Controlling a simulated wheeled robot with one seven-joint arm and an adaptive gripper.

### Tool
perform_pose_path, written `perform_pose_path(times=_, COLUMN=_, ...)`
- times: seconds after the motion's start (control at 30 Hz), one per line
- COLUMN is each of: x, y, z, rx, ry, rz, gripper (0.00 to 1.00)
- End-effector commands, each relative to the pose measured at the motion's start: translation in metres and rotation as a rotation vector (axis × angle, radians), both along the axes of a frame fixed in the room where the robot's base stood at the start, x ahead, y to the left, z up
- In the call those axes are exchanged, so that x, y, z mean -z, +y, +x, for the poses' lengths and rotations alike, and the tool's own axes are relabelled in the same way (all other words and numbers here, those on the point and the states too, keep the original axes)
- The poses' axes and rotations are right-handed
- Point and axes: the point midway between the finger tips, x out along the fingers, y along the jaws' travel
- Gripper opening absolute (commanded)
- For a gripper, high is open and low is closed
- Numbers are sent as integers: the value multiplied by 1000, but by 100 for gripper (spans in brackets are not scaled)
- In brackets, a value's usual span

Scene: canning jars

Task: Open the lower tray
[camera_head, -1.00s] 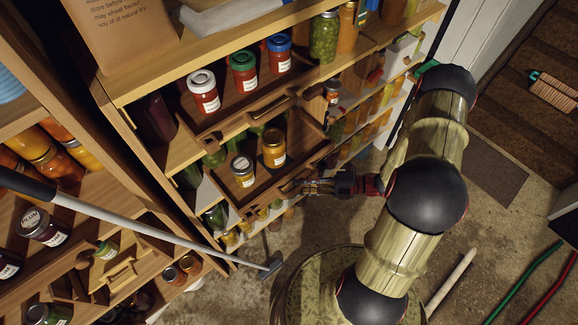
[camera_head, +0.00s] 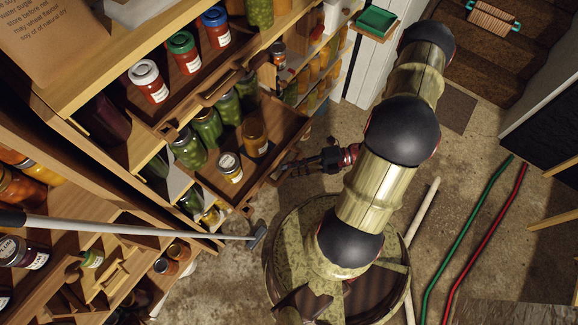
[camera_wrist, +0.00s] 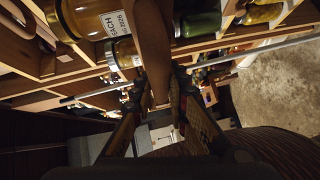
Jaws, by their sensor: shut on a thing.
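The lower tray (camera_head: 284,122) is a brown wooden tray pulled out from the shelf unit in the head view. It holds several green jars (camera_head: 207,126), an orange jar (camera_head: 255,137) and a small white-lidded jar (camera_head: 230,168), all standing. My gripper (camera_head: 282,171) is at the tray's front edge. In the wrist view my gripper (camera_wrist: 158,98) is shut on a brown wooden part, which looks like the tray's handle (camera_wrist: 154,50); the exact contact is dark.
The upper tray (camera_head: 228,88) above holds jars with white, green and blue lids. A grey-handled pole (camera_head: 140,229) slants across the lower shelves at left. Open concrete floor (camera_head: 400,250) lies right of the tray, with a green and a red rod (camera_head: 480,270) on it.

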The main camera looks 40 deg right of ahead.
Motion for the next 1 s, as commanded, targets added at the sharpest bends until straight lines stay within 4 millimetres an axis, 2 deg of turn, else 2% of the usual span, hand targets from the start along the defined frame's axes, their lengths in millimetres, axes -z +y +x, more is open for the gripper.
perform_pose_path(times=0.03, x=0, y=1, z=0, rx=0, ry=3, rz=1, gripper=0)
perform_pose_path(times=0.07, x=1, y=1, z=0, rx=0, ry=3, rz=1, gripper=17)
perform_pose_path(times=0.37, x=0, y=0, z=0, rx=0, ry=1, rz=0, gripper=34)
perform_pose_path(times=0.77, x=-1, y=-6, z=-2, rx=2, ry=0, rz=0, gripper=34)
perform_pose_path(times=0.87, x=-2, y=-17, z=-7, rx=4, ry=-1, rz=0, gripper=34)
perform_pose_path(times=1.0, x=-5, y=-42, z=-19, rx=6, ry=-1, rz=-2, gripper=34)
